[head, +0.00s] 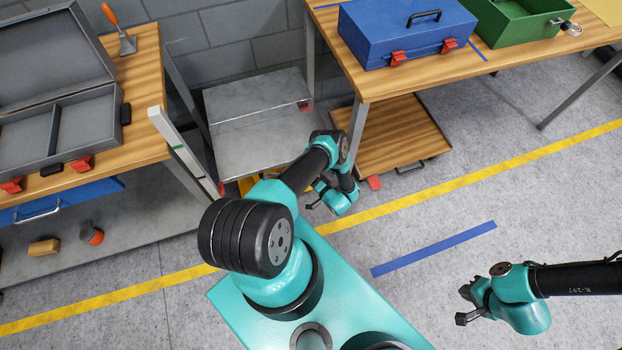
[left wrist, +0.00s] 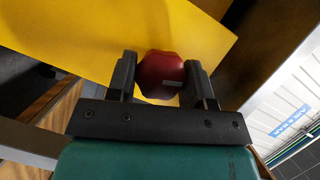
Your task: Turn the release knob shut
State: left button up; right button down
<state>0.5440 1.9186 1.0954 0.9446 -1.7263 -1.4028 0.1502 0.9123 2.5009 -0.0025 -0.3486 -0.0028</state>
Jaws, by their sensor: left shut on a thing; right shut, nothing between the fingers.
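In the left wrist view, a dark red rounded knob (left wrist: 162,72) with a small pale mark sits between the two black fingers of my left gripper (left wrist: 160,62). The gripper is shut on the knob. A flat yellow panel (left wrist: 80,35) lies behind the knob. In the head view, my left gripper (head: 314,196) is low beyond my teal base, and I cannot make out the knob there. My right gripper (head: 464,305) is shut and empty over the grey floor at the lower right.
A wooden bench (head: 150,85) with an open grey case (head: 50,150) stands left. Another bench (head: 372,88) at the back holds a blue toolbox (head: 405,35) and a green box (head: 515,28). A grey low platform (head: 255,115) stands between them. The floor at right is clear.

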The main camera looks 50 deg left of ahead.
pick_arm(q)
jog(key=m+y, duration=0.1)
jog(key=m, duration=0.2)
jog(key=shift+g, duration=0.3)
dwell(0.4)
jog(key=o, duration=0.9)
jog(key=shift+o, duration=0.2)
jog(key=shift+d, duration=0.1)
